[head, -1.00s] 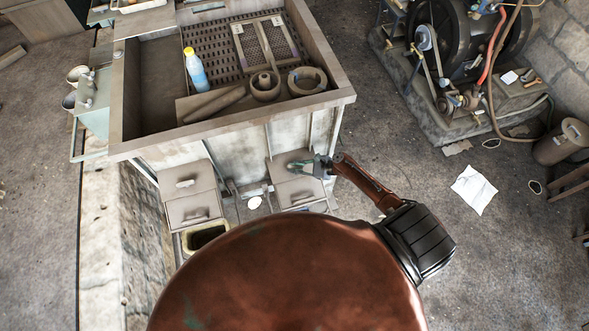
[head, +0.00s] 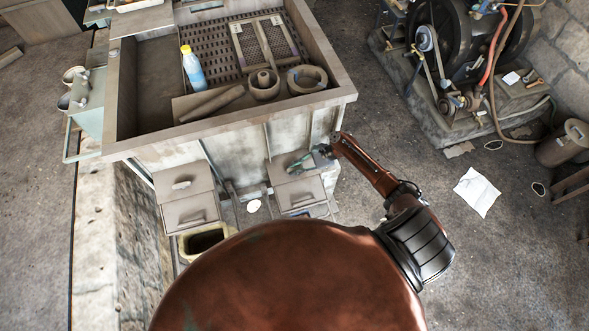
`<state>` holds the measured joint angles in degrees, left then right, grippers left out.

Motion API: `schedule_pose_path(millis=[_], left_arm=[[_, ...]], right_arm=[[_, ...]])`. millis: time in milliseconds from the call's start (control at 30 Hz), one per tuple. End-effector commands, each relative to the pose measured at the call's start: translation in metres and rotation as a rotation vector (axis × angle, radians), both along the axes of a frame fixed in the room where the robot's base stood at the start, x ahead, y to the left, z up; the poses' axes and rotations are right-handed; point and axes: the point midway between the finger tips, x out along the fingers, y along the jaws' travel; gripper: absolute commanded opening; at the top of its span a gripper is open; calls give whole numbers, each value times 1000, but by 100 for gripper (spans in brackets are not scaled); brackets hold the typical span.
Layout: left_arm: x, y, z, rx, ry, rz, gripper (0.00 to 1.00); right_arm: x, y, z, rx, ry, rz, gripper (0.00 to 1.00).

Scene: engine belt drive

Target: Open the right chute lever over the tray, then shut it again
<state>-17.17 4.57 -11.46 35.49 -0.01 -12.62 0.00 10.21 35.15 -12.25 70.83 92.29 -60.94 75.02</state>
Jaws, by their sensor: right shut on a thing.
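The right chute (head: 299,190) is a grey box with a sloping lid on the front of the stone-sided machine. My right gripper (head: 300,163) is at the top of this chute, shut on its lever, which the fingers mostly hide. My right arm reaches to it from the right. I cannot tell how far the lever is turned. A tray below the right chute cannot be made out clearly. My left gripper is out of view.
A matching left chute (head: 187,200) with a small handle stands beside it, above a yellowish bin (head: 203,240). The open basin (head: 232,124) above holds a bottle (head: 193,68) and grey parts. An engine (head: 460,50) stands at the right.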

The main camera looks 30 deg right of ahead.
Motion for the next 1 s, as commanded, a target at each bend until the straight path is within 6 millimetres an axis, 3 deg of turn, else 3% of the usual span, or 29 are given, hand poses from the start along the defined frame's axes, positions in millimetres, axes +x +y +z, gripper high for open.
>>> schedule_pose_path(millis=[267, 300, 533, 833, 1000], left_arm=[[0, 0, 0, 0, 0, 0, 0], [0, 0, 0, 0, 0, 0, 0], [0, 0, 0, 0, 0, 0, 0], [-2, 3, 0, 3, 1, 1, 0], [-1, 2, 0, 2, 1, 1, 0]], right_arm=[[-2, 3, -1, 2, 3, 5, 0], [-2, 3, -1, 3, 2, 5, 16], [-1, 2, -1, 2, 2, 3, 32], [-1, 0, 1, 1, 0, 1, 32], [-7, -15, 12, -1, 0, -1, 32]])
